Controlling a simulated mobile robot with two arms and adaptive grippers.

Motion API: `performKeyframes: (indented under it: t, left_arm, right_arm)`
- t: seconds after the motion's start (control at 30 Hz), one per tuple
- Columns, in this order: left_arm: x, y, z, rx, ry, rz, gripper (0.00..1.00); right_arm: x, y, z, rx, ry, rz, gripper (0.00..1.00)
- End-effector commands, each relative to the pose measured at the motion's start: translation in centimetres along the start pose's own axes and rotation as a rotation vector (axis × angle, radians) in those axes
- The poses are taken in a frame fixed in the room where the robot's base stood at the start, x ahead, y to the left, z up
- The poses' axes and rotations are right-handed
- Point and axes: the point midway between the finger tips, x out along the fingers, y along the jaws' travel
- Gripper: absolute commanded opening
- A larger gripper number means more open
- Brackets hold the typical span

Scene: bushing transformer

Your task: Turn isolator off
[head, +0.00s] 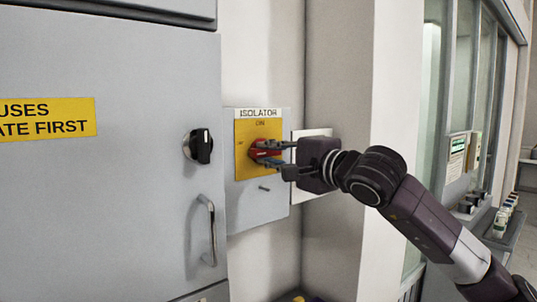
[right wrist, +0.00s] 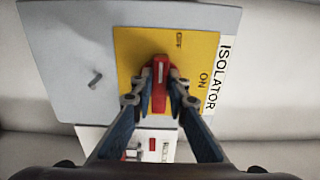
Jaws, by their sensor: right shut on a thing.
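The isolator is a grey box (head: 273,209) on the wall with a yellow plate (head: 244,165) and a red rotary handle (head: 262,152). The handle also shows in the right wrist view (right wrist: 160,72), with a white mark along it. It lies roughly horizontal in the head view, with ON printed above the handle and a small label to its left. In the right wrist view the handle's free end points toward the side of that label, not toward ON. My right gripper (head: 276,158) is shut on the handle, one finger on each side (right wrist: 160,88). My left gripper is out of view.
A grey cabinet (head: 110,200) with a black knob (head: 202,146) and a bar handle (head: 208,230) stands left of the isolator. A small peg (head: 264,188) sticks out below the yellow plate. A wall corner and windows lie to the right.

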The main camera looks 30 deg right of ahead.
Motion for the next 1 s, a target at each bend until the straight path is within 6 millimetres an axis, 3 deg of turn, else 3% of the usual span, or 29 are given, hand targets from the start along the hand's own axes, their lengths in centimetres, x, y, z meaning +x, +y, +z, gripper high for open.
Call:
performKeyframes:
  t: [0.53,0.57,0.7,1.0]
  left_arm:
    - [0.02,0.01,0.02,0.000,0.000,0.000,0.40]
    - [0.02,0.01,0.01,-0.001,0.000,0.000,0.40]
    - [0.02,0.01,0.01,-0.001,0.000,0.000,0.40]
    - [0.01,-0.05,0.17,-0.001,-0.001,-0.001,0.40]
  right_arm:
    - [0.02,0.12,0.01,-0.026,0.000,0.002,0.00]
    - [0.02,0.12,0.01,-0.026,0.000,0.002,0.16]
    - [0.01,0.10,0.01,-0.025,0.000,0.002,0.32]
    - [-0.08,0.04,-0.03,-0.024,0.001,0.000,0.32]
